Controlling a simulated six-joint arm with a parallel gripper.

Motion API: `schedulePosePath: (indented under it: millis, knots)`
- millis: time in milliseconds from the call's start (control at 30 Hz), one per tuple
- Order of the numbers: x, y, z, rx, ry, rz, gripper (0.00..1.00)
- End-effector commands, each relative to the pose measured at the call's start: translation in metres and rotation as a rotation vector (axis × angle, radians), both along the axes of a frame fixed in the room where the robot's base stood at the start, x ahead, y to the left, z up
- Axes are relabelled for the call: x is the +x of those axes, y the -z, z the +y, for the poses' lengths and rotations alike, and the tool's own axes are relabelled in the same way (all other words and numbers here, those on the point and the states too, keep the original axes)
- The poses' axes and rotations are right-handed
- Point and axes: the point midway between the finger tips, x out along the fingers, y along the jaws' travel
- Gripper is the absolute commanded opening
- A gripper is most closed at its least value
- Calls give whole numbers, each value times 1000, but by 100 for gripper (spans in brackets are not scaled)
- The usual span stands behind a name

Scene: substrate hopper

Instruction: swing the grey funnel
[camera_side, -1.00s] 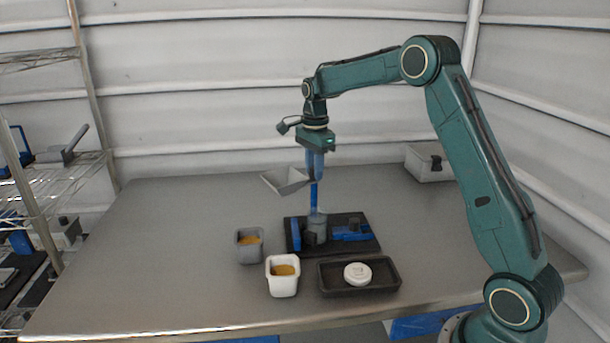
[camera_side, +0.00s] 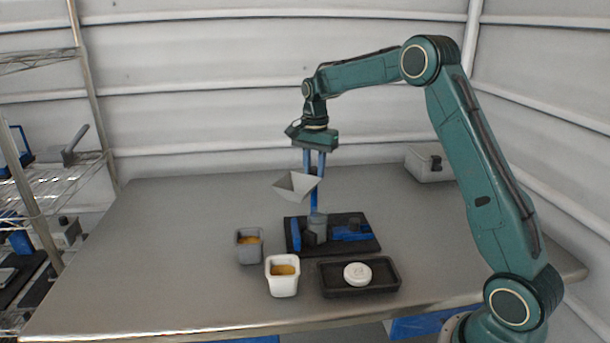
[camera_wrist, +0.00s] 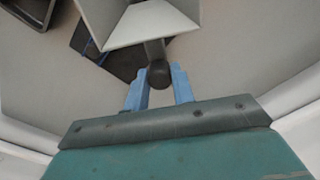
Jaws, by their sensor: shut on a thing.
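The grey funnel (camera_side: 296,186) hangs on the blue post (camera_side: 314,198) above a black base (camera_side: 293,240) on the table. It is wide at the top and narrows downward, and it faces left and toward the side camera. My gripper (camera_side: 314,170) points down at the funnel's right rear. In the wrist view its blue fingers (camera_wrist: 159,88) are shut on the dark round knob (camera_wrist: 159,74) at the end of the funnel's handle. The funnel (camera_wrist: 150,22) fills the top middle there. The post is mostly hidden in the wrist view.
A grey cup (camera_side: 249,258) and a white cup (camera_side: 283,287), both with yellowish contents, stand in front of the base. A black tray (camera_side: 388,288) holds a white round lid (camera_side: 357,273). A light bin (camera_side: 428,170) stands at the back right. The table's left side is clear.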

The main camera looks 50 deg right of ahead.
Motion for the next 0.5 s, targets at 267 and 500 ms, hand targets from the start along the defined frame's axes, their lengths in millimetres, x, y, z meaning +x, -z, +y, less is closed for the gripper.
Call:
schedulePosePath:
  millis: [267, 500]
  knots:
    - [0, 0, 0, 0, -196, 0, 10]
    - [0, 0, 0, 0, -235, 0, 10]
